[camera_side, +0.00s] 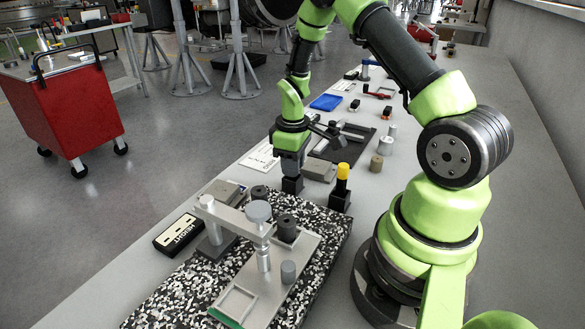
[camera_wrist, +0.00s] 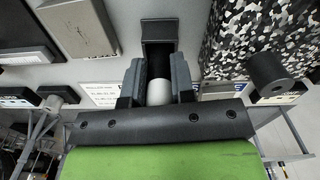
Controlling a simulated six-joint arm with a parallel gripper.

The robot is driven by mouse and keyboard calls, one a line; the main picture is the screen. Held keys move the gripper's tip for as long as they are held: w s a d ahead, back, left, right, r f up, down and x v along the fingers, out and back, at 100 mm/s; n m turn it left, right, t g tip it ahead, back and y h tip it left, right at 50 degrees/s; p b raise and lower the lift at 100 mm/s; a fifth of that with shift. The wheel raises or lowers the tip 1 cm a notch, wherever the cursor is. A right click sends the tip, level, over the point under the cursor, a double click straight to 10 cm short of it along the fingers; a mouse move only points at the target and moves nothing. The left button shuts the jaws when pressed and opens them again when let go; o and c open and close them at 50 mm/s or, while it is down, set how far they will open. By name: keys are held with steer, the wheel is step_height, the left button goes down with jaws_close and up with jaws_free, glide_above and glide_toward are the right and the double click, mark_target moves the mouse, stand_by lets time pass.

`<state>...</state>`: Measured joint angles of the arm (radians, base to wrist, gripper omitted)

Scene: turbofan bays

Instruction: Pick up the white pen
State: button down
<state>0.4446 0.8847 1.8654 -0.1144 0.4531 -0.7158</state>
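The white pen (camera_wrist: 160,92) stands between the two fingers of my gripper (camera_wrist: 159,84) in the wrist view. Its near end is white and the part beyond it looks dark. Its far end runs towards a black square holder (camera_wrist: 160,27). In the side view my gripper (camera_side: 291,164) is low and points down over the same black holder (camera_side: 291,185), and it hides the pen there. The fingers lie close on both sides of the pen. I cannot tell whether they touch it.
A second black holder (camera_side: 340,200) with a yellow-topped object (camera_side: 343,171) stands close by on the right. A speckled slab (camera_side: 190,290) with a metal fixture (camera_side: 270,280) lies in front. A grey block (camera_side: 319,171) and small cylinders (camera_side: 376,163) stand behind.

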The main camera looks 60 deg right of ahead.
steer(key=shift+r, duration=0.1)
steer(key=r, duration=0.6)
steer(key=w+r, duration=0.1)
steer(key=r, duration=0.2)
steer(key=shift+a+r, duration=0.1)
steer(key=shift+a, duration=0.15)
steer(key=w+a+t+y, duration=0.1)
steer(key=w+a+t, duration=0.1)
steer(key=w+a, duration=0.8)
glide_above(225, 191)
steer(key=shift+f, duration=3.15)
steer(key=shift+f, duration=0.65)
steer(key=shift+a, duration=0.1)
step_height(225, 191, up, 7)
